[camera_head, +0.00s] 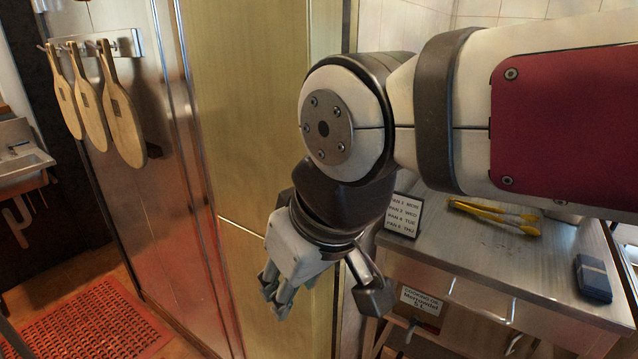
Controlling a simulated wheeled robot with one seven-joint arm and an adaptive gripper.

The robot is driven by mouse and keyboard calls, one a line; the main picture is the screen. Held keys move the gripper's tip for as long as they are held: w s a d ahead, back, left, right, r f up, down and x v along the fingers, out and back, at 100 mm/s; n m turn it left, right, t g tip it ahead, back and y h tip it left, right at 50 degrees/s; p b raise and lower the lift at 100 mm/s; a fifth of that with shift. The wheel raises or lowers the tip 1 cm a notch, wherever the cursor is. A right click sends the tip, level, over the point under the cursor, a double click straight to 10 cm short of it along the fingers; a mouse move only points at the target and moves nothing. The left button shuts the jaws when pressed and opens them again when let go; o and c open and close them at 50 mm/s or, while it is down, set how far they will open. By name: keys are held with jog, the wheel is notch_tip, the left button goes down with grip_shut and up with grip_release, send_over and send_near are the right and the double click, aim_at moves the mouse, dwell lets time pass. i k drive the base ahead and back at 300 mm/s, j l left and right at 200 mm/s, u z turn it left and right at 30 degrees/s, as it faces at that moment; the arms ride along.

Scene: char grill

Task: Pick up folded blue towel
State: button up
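The folded blue towel (593,278) is a small dark blue-grey bundle lying flat near the right end of the steel counter (500,262). My gripper (325,298) hangs in the middle of the view, pointing down, left of the counter. Its fingers are spread apart with nothing between them. It is well to the left of the towel and apart from it. My arm comes in from the right across the upper part of the view and covers part of the counter's back.
Yellow tongs (495,213) lie at the back of the counter. A small sign with writing (404,215) stands at its left end. A tall tan panel (262,130) is behind my gripper. Wooden paddles (122,115) hang at left above a red floor mat (85,325).

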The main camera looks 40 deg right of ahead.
aim_at(593, 281)
jog(key=z, duration=0.35)
jog(key=l+z, duration=0.15)
jog(key=z, duration=0.95)
jog(key=j+z, duration=0.1)
jog(key=z, duration=0.65)
jog(key=k+z, duration=0.1)
jog(key=z, duration=0.25)
jog(key=i+z, duration=0.15)
jog(key=z, duration=0.5)
jog(key=l+z, duration=0.15)
jog(key=z, duration=0.15)
jog(key=k, duration=0.05)
